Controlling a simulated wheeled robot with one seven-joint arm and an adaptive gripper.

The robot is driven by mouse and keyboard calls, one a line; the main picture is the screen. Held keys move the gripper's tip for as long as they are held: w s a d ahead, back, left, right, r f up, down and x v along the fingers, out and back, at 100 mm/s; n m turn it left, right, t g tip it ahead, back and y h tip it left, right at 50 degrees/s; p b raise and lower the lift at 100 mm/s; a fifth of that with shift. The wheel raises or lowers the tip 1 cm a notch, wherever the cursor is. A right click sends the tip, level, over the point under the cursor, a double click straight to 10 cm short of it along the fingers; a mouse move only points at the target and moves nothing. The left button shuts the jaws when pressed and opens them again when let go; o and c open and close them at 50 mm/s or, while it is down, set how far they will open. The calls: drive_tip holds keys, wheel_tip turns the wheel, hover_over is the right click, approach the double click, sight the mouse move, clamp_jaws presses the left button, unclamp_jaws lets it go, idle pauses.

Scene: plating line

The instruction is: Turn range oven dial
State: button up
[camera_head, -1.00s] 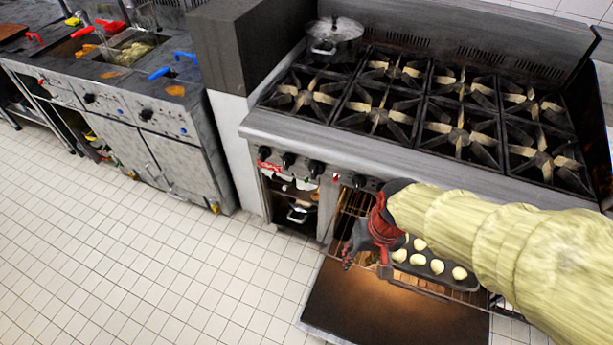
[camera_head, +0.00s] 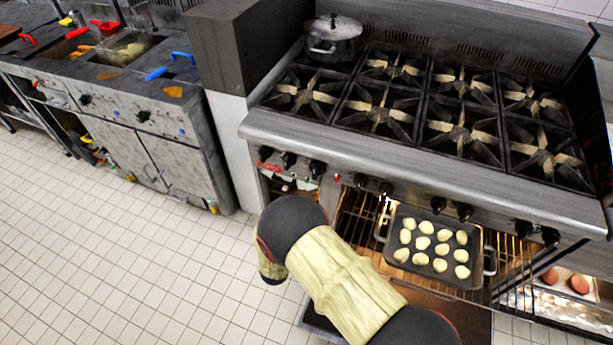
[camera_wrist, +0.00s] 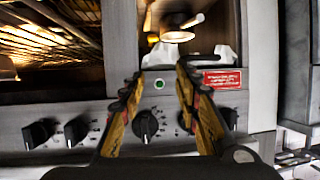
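The range's front panel carries a row of black dials, including one at the left (camera_head: 317,167) and a pair above the tray (camera_head: 438,205). In the wrist view, which looks upside down, one black dial (camera_wrist: 145,125) shows between the fingers of my gripper (camera_wrist: 157,77). The fingers are open and apart, with nothing held. Whether they touch the dial cannot be told. Two more dials (camera_wrist: 75,131) are left of the gripper there, and another (camera_wrist: 228,118) is partly hidden behind the right finger. In the head view my arm hides the gripper.
The range's oven (camera_head: 350,222) is open, with wire racks and a dark tray (camera_head: 476,270) of pale dough balls. A lidded pot (camera_head: 333,46) stands on the back-left burner. A fryer unit (camera_head: 160,150) is at the left. The tiled floor (camera_head: 120,255) before it is clear.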

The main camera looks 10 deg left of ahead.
sight(314, 174)
wheel_tip(314, 174, up, 11)
drive_tip(key=w+d+m+t+h, duration=0.2)
drive_tip(key=w+d+t+h, duration=0.1)
drive_tip(key=t, duration=0.1)
drive_tip(key=shift+w+d+f+b, duration=0.15)
drive_tip(key=shift+w+b, duration=0.4)
drive_tip(key=shift+w, duration=1.3)
drive_tip(key=shift+w+d+r+b, duration=0.1)
drive_tip(key=shift+w+b, duration=0.45)
drive_tip(key=shift+w, duration=1.3)
drive_tip(key=shift+c, duration=0.4)
drive_tip(key=c, duration=0.8)
